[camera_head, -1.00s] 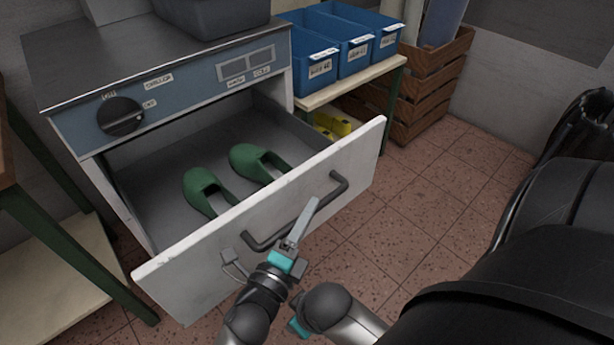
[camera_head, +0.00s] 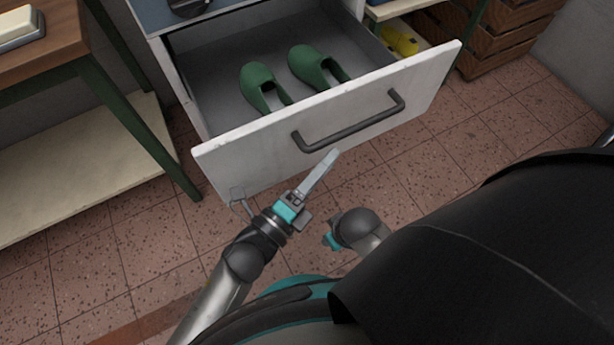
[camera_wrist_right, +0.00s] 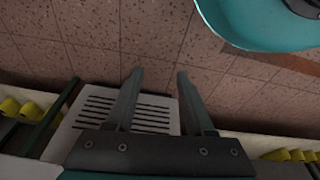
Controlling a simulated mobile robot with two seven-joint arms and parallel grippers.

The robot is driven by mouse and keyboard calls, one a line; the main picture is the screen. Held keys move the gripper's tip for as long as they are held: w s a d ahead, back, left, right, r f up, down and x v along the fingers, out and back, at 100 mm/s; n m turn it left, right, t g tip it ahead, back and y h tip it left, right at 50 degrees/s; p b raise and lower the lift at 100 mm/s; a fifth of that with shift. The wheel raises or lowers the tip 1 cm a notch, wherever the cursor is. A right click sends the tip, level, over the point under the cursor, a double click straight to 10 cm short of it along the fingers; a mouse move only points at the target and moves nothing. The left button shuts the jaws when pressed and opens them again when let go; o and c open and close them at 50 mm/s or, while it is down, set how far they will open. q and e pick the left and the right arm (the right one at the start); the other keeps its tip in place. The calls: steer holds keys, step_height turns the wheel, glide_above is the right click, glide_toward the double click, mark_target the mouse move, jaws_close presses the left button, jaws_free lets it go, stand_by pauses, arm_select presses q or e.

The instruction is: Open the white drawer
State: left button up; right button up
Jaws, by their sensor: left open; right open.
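The white drawer (camera_head: 375,108) is pulled well out of its cabinet in the head view. Its dark bar handle (camera_head: 350,128) runs across the front panel. Two green shoe lasts (camera_head: 262,87) lie inside on the grey drawer floor. My left gripper (camera_head: 322,172) is just in front of the drawer front, below the handle; it is open and holds nothing, and its fingers appear apart from the handle. My right gripper shows in the right wrist view (camera_wrist_right: 155,90), with its two fingers spread and nothing between them.
A wooden-topped table with green legs (camera_head: 130,125) and a pale lower shelf (camera_head: 75,165) stands at left. A wooden crate (camera_head: 505,35) and yellow items (camera_head: 400,40) are at upper right. The tiled floor (camera_head: 440,165) is clear before the drawer.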

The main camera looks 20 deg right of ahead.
arm_select(q)
steer(key=v, duration=0.5)
steer(key=shift+a+p, duration=0.1)
steer(key=shift+p, duration=0.2)
arm_select(e)
steer(key=shift+s+d+f, duration=0.15)
steer(key=shift+s+f, duration=0.1)
steer(key=shift+f, duration=0.25)
steer(key=shift+s+d+f, duration=0.1)
steer(key=shift+s+f, duration=0.1)
steer(key=shift+f, duration=0.25)
